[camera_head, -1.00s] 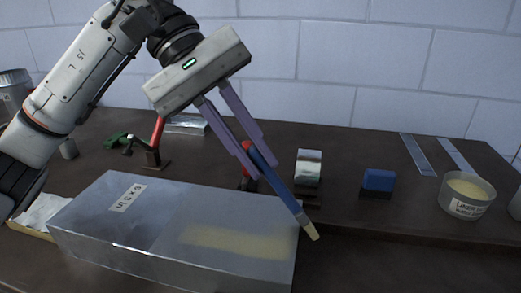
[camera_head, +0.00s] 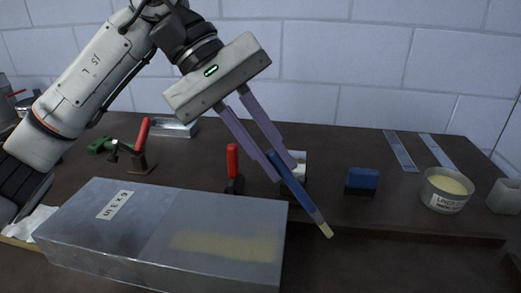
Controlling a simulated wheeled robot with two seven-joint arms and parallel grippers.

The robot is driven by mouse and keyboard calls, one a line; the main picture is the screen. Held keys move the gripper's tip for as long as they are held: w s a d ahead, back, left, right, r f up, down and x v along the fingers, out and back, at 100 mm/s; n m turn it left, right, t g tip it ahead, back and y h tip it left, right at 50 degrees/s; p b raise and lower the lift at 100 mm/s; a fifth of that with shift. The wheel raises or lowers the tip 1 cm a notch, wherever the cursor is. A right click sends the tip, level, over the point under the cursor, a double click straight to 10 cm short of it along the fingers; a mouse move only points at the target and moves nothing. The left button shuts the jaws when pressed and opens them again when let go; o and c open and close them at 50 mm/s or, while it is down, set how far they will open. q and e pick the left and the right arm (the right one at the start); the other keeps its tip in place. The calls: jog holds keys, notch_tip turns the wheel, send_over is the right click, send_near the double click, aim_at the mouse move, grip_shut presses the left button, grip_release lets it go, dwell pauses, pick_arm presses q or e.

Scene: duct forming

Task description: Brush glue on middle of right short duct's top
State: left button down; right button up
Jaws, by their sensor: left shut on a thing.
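Two short grey metal ducts sit end to end in the foreground. The left duct (camera_head: 85,222) carries a "6 x 3.5" label. The right duct (camera_head: 222,212) has a pale yellow glue patch (camera_head: 225,246) stretched lengthwise across its upper surface. My left gripper (camera_head: 275,165) is shut on a blue-handled brush (camera_head: 292,183). The brush slants down to the right, and its pale tip (camera_head: 326,231) is beyond the right duct's right end, apart from it. The glue tub (camera_head: 446,189) stands at the right, with pale yellow glue inside. My right gripper is not in view.
Behind the ducts are a red-handled tool (camera_head: 233,168), another red-handled tool (camera_head: 140,145), a green tool (camera_head: 100,145) and a blue block (camera_head: 362,180). Flat metal strips (camera_head: 401,150) lie at the back right.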

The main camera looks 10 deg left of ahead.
pick_arm(q)
jog(key=d+p, duration=0.2)
jog(key=d, duration=1)
jog(key=shift+d+f, duration=0.2)
jog(key=shift+f, duration=0.05)
dwell(0.6)
notch_tip(320, 180, up, 6)
jog(key=p, duration=0.4)
dwell(0.3)
notch_tip(320, 180, up, 3)
jog(key=p, duration=0.2)
jog(key=shift+p, duration=0.3)
jog(key=shift+s, duration=0.1)
dwell(1.1)
